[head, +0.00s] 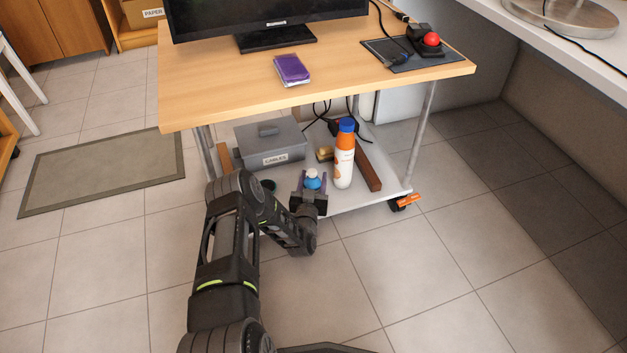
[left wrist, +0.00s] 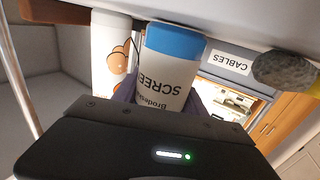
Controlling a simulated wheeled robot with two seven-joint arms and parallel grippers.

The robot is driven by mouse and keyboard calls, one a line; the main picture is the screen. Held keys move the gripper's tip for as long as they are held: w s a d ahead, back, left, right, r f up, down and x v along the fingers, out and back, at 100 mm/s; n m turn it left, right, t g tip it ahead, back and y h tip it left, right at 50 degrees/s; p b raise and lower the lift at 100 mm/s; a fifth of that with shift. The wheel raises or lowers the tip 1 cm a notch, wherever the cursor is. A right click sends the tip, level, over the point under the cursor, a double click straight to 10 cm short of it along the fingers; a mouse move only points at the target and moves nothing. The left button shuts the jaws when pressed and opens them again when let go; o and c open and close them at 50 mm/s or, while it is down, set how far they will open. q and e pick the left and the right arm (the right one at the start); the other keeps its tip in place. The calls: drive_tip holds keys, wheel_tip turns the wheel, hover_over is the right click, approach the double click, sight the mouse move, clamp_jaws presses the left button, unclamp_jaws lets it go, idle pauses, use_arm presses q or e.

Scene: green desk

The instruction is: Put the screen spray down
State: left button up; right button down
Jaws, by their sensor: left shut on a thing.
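The screen spray (head: 312,177) is a small white bottle with a blue top. My left gripper (head: 312,188) is shut on it, at the front edge of the white lower shelf (head: 350,203) of the desk. In the left wrist view the screen spray (left wrist: 168,75) shows its "SCREE" label between the fingers. Whether its base touches the shelf is hidden by the gripper. My right gripper is not in view.
A taller white bottle with orange and a blue cap (head: 344,155) stands just right of the spray. A grey CABLES box (head: 270,143), a yellowish block (head: 325,153) and a brown wooden bar (head: 368,167) are also on the shelf. The desktop (head: 225,85) overhangs it.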

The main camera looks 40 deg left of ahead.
use_arm(q)
drive_tip(key=o, duration=1.5)
drive_tip(key=shift+f, duration=0.1)
drive_tip(key=shift+s+d+r, duration=0.15)
drive_tip(key=shift+s+r, duration=0.05)
drive_tip(key=p+v, duration=0.3)
drive_tip(key=shift+s+d+f, duration=0.1)
drive_tip(key=shift+s+f, duration=0.05)
drive_tip(key=shift+s, duration=0.3)
drive_tip(key=p+v, duration=0.4)
drive_tip(key=v, duration=0.3)
drive_tip(key=shift+s+d, duration=0.25)
